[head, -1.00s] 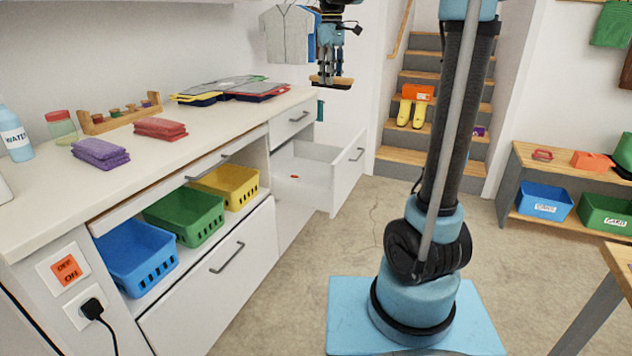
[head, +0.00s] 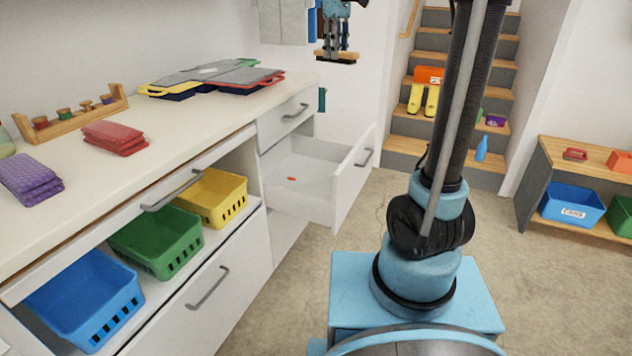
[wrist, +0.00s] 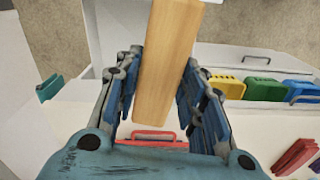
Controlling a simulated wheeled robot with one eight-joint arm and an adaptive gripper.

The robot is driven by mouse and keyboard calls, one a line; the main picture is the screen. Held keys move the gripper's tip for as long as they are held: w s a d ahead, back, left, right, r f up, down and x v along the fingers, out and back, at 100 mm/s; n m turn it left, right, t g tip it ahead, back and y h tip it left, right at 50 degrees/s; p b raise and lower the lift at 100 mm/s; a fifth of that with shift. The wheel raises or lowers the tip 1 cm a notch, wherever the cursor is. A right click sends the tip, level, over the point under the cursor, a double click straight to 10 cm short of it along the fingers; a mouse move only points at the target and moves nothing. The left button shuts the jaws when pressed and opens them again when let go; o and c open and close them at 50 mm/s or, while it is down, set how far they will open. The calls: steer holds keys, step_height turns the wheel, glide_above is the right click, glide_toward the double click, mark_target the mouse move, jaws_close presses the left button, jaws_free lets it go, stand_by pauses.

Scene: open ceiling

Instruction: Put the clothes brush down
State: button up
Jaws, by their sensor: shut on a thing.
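The clothes brush (head: 338,58) has a light wooden back and a dark underside. My gripper (head: 334,42) is shut on it and holds it up in the air, near the far end of the counter and the open drawer (head: 318,190). In the wrist view the brush's wooden back (wrist: 168,60) lies lengthwise between the two fingers of my gripper (wrist: 163,95). The bristles are hidden there.
The counter (head: 200,125) holds flat folders (head: 215,78), red cloths (head: 113,137), purple cloths (head: 30,178) and a wooden rack (head: 70,118). Yellow (head: 212,197), green (head: 157,243) and blue (head: 85,300) baskets sit below. Stairs (head: 455,75) rise behind.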

steer(key=shift+w, duration=0.45)
steer(key=shift+w+f, duration=0.15)
steer(key=w+a+f, duration=0.2)
steer(key=w+f, duration=0.3)
steer(key=f, duration=0.5)
steer(key=n, duration=0.2)
glide_above(325, 187)
step_height(325, 187, down, 34)
steer(key=shift+w+f, duration=0.15)
steer(key=shift+f, duration=5.1)
steer(key=shift+a, duration=0.1)
steer(key=o, duration=1.1)
